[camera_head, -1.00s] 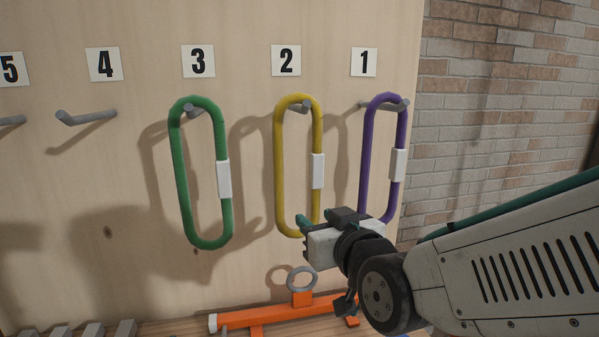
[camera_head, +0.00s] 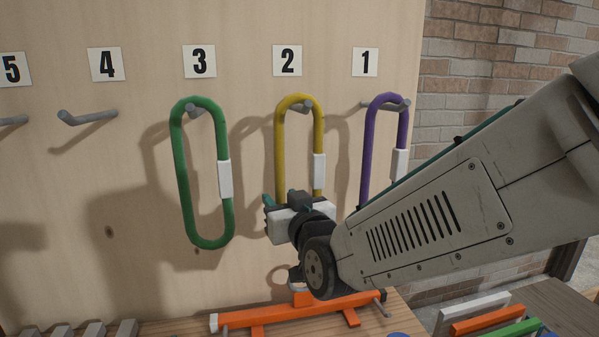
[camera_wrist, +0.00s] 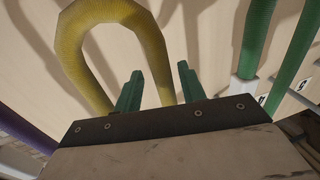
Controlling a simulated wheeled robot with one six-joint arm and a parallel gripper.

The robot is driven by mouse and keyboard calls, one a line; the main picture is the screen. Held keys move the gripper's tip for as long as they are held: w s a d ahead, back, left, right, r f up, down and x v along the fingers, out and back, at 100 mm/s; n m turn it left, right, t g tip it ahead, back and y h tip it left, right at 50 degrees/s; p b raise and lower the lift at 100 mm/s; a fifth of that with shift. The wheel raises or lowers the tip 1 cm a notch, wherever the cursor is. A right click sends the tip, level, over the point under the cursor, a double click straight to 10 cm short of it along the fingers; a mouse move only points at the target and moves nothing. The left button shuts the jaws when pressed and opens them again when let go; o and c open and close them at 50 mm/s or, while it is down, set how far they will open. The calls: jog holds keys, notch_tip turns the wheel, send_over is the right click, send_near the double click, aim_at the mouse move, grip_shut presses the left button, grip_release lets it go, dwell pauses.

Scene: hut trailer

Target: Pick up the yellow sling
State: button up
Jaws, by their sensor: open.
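The yellow sling (camera_head: 280,150) hangs as a long loop with a white sleeve from the peg under number 2. My gripper (camera_head: 278,202) is in front of its lower part and hides the bottom of the loop in the head view. In the wrist view, the bottom bend of the yellow sling (camera_wrist: 113,10) shows at the upper left. My two green fingers (camera_wrist: 160,88) are apart, and one leg of the loop appears between them. I cannot tell how deep that leg sits between the fingers. The other leg passes outside them, to the left.
The green sling (camera_head: 182,165) hangs on peg 3, left of the yellow one. The purple sling (camera_head: 368,150) hangs on peg 1, partly behind my arm. The peg under number 4 (camera_head: 85,118) is empty. An orange stand (camera_head: 290,311) lies below on the wooden shelf.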

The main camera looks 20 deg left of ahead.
grip_shut()
jog(key=shift+r, duration=0.15)
